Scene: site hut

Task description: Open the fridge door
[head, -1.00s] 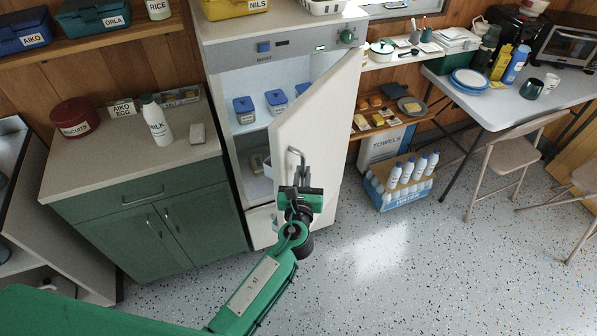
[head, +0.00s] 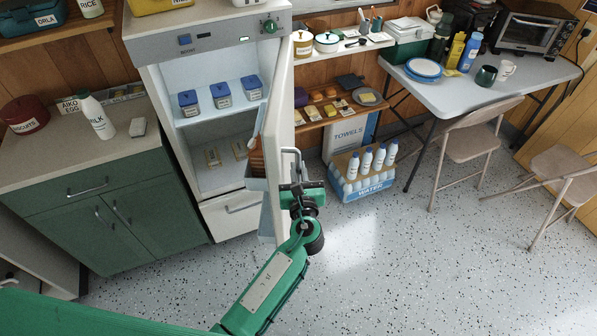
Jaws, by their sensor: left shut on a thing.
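The white fridge (head: 140,86) stands open at the upper middle of the head view. Its door (head: 278,110) is swung out toward me and seen nearly edge-on, hinged on the right. My left gripper (head: 293,182) is shut on the door handle (head: 289,157), partly covering it. Inside, blue boxes (head: 221,95) stand on the upper shelf and small packets (head: 212,156) lie lower down. A drawer (head: 232,212) sits at the bottom of the fridge. A door bin holds something brown (head: 257,158). My right gripper is not in view.
A green cabinet (head: 110,222) with a milk bottle (head: 97,116) on top stands left of the fridge. A water bottle pack (head: 362,184) is on the floor right of the door. A table (head: 480,85) and folding chairs (head: 468,144) are farther right. The speckled floor in front is clear.

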